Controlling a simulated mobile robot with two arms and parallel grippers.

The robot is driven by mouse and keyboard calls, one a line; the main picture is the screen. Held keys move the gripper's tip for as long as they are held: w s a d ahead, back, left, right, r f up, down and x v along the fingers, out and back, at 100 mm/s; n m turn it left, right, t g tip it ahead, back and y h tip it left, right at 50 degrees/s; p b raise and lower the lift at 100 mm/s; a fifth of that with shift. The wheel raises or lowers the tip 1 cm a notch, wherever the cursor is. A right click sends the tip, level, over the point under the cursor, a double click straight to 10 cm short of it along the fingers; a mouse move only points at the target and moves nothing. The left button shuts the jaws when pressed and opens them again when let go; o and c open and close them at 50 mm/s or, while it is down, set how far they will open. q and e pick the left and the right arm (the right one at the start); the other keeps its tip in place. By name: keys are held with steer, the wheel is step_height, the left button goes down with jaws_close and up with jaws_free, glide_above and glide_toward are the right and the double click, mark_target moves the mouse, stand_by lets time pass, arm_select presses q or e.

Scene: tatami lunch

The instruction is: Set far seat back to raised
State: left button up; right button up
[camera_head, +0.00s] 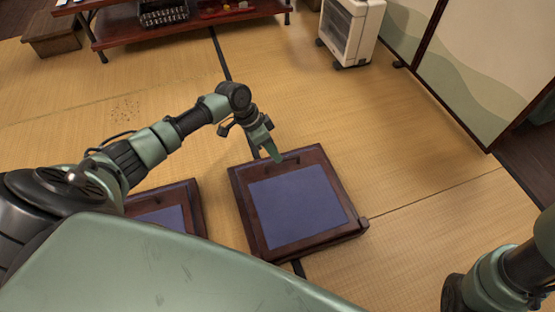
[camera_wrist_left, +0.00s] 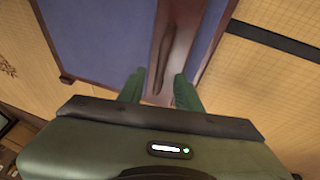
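The far seat (camera_head: 240,207) lies on the tatami in the middle of the head view, a dark wooden frame around a blue panel (camera_head: 300,205). It looks folded flat, its back down. My left gripper (camera_head: 275,157) is at the seat's upper edge, near a dark slot in the rail. In the left wrist view the two green fingers (camera_wrist_left: 159,92) stand apart, with the wooden rail (camera_wrist_left: 185,45) and its dark slot between and beyond them. I cannot tell whether they touch the wood. My right gripper is out of view; only part of the right arm shows at lower right.
A second similar seat (camera_head: 196,207) lies to the left, partly hidden by my body. A white heater (camera_head: 346,30) stands at the back, beside a sliding panel (camera_head: 480,65). A low red-brown table (camera_head: 190,28) is at the back left. Tatami right of the seat is clear.

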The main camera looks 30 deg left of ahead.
arm_select(q)
steer(key=shift+b+x, duration=0.75)
steer(key=shift+x, duration=0.8)
jaws_close()
